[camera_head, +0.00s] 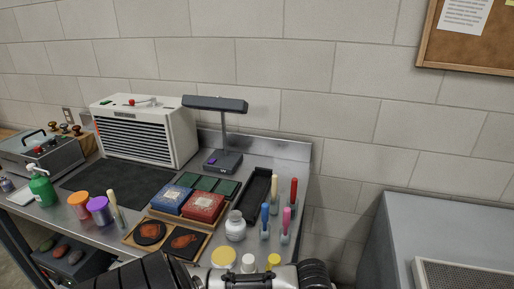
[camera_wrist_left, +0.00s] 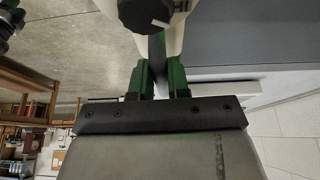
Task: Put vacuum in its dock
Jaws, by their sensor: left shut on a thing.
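In the left wrist view my left gripper (camera_wrist_left: 157,78) has its two green fingers closed on a narrow dark part of a white body with a black knob (camera_wrist_left: 148,12). This looks like the vacuum, but only a small part of it shows. In the head view black ribbed and pale parts cross the bottom edge; I cannot tell whether they are my arm or the vacuum. I cannot make out the dock in either view. My right gripper is not in view.
A metal workbench (camera_head: 283,149) holds a white louvred unit (camera_head: 180,140), a dark lamp (camera_head: 215,104), a green bottle (camera_head: 41,188), coloured jars and upright tools. A grey cabinet (camera_head: 420,225) stands at the right, with a gap between. Wooden shelves (camera_wrist_left: 30,75) show in the wrist view.

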